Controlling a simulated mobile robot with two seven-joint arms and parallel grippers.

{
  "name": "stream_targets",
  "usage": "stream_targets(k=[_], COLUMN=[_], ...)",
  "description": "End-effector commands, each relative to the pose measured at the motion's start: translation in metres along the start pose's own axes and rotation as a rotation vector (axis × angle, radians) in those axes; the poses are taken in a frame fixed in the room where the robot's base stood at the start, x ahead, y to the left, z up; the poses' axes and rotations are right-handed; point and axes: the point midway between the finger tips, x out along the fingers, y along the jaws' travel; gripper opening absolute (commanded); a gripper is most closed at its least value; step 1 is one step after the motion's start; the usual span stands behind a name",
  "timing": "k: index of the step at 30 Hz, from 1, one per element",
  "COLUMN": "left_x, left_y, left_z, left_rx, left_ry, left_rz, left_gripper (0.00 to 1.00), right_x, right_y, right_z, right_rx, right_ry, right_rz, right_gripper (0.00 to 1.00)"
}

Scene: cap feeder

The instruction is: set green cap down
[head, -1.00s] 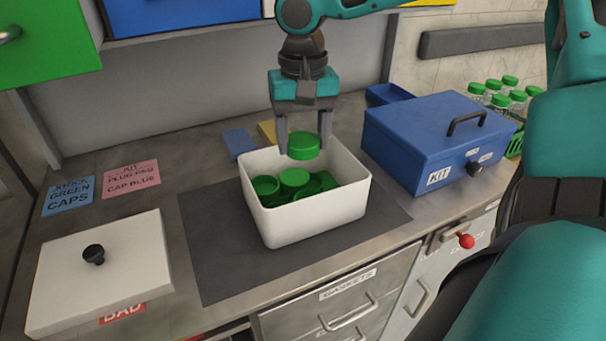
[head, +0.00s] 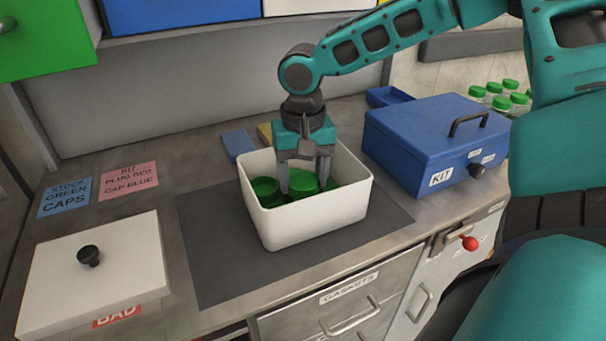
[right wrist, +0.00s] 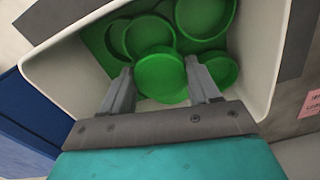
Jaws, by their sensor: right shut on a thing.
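My right gripper (head: 304,186) is down inside the white bin (head: 312,224), its fingers below the level of the rim. It is shut on a green cap (head: 303,180), which also shows between the fingers in the right wrist view (right wrist: 161,76). Several other green caps (right wrist: 205,14) lie in the bin around and under it. I cannot tell whether the held cap touches those below. My left gripper is not in view.
The bin stands on a dark mat (head: 222,262). A blue KIT box (head: 420,150) stands to its right, and a white lidded box (head: 95,265) to the left. Blue and pink notes (head: 128,180) lie at the left. Green-capped bottles (head: 500,97) stand at the back right.

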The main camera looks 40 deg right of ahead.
Motion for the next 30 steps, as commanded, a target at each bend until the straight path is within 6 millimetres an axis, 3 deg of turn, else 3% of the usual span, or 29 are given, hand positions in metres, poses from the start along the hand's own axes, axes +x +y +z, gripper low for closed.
stream_targets(k=[9,19,30], left_x=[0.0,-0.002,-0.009], left_y=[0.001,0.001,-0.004], left_z=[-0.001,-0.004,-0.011], left_rx=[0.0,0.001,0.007], left_ry=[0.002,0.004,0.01], left_rz=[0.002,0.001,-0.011], left_gripper=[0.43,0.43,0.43], right_x=[0.001,-0.007,-0.082], right_y=[0.0,0.0,-0.001], right_z=[0.0,-0.001,-0.001], right_rx=[0.0,0.0,0.001], right_ry=[0.0,0.002,0.004], right_rz=[0.001,-0.001,-0.002], right_gripper=[0.86,0.86,0.86])
